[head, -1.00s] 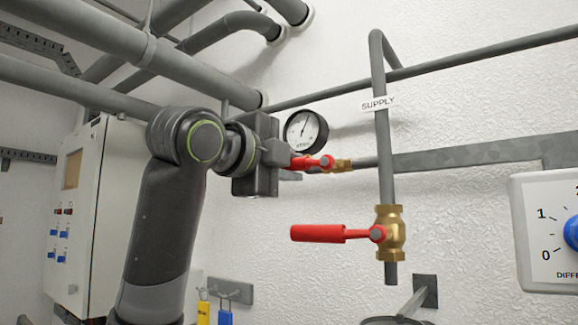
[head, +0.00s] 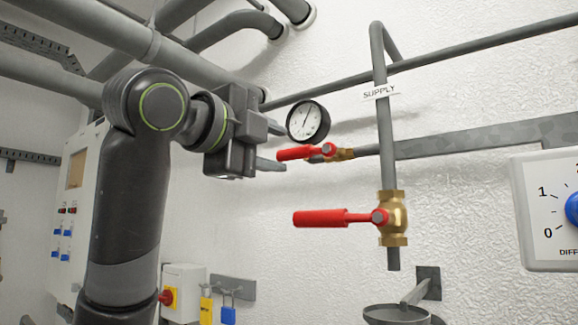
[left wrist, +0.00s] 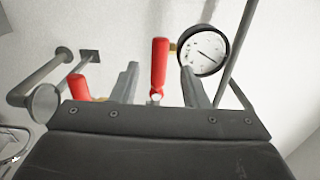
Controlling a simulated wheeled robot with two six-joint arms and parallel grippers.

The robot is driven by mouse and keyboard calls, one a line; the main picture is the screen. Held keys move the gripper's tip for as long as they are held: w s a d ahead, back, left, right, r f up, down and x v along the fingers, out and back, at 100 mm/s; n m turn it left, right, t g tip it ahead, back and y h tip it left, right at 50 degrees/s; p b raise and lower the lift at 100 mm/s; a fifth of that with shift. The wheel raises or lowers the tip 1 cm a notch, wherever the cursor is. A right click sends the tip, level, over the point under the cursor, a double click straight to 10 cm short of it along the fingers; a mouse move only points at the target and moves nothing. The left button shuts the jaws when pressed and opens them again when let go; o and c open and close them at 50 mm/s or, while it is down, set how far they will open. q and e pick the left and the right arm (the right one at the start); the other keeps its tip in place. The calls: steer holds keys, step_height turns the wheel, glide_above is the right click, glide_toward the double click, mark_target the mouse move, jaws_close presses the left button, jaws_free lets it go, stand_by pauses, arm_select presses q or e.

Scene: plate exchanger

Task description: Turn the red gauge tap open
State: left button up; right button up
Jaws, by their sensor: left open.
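The red gauge tap (head: 308,152) sits on a brass fitting just below the round pressure gauge (head: 308,121). Its lever points left, roughly level. My left gripper (head: 277,147) is open, with its two fingers just left of the lever's free end in the head view. In the left wrist view the red lever (left wrist: 159,64) appears between the two spread fingers, with space on both sides; whether it is within their reach in depth I cannot tell. The gauge (left wrist: 203,50) shows behind the right finger there. My right gripper is in neither view.
A larger red lever (head: 335,218) on a brass valve (head: 393,218) hangs below, on the pipe labelled SUPPLY (head: 380,92). Grey pipes run above. A funnel (head: 396,314) is at the bottom, and a dial panel (head: 548,212) stands at the right.

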arm_select(q)
steer(key=b+v, duration=0.4)
steer(key=v, duration=0.8)
steer(key=shift+a, duration=0.1)
